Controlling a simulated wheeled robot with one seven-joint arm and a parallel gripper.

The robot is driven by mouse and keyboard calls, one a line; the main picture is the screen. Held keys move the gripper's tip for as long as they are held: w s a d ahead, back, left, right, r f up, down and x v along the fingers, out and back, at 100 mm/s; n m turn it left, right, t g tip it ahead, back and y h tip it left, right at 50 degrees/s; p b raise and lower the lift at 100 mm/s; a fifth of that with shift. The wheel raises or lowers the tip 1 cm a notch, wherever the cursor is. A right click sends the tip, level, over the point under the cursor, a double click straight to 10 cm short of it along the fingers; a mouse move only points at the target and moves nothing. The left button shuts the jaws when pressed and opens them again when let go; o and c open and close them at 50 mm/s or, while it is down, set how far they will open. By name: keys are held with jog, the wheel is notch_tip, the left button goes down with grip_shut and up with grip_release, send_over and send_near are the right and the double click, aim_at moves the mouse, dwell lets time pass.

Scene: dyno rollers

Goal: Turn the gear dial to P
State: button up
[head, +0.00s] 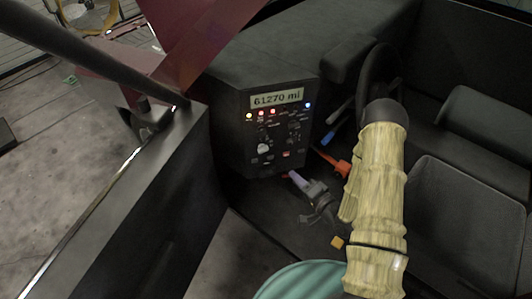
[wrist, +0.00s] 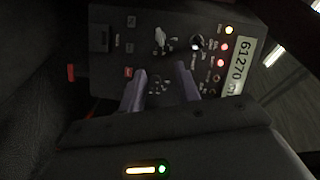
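The dark control panel (head: 240,130) carries several small dials below a mileage display. A silver knob (head: 264,148) sits low on the panel's left; it also shows in the wrist view (wrist: 162,40). Another knob (wrist: 195,43) with a white highlight sits beside it, nearer the display. A darker dial (wrist: 157,86) shows between my fingers in the wrist view. Markings are too small to read, so I cannot tell which is the gear dial. My gripper (wrist: 161,70) is open and empty, its two fingers apart, pointing at the panel. In the head view my gripper (head: 305,184) is low in front of the panel.
A display (head: 277,98) reads 61270 mi above several coloured lights. A steering wheel (head: 377,78) and a blue-tipped lever (head: 328,138) stand right of the panel. A seat (head: 463,200) is at the right. A dark door or side panel (head: 130,210) stands at the left.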

aim_at(265, 151)
jog(key=shift+w+a, duration=0.1)
jog(key=p+x, duration=0.2)
jog(key=x, duration=1.5)
jog(key=c, duration=0.7)
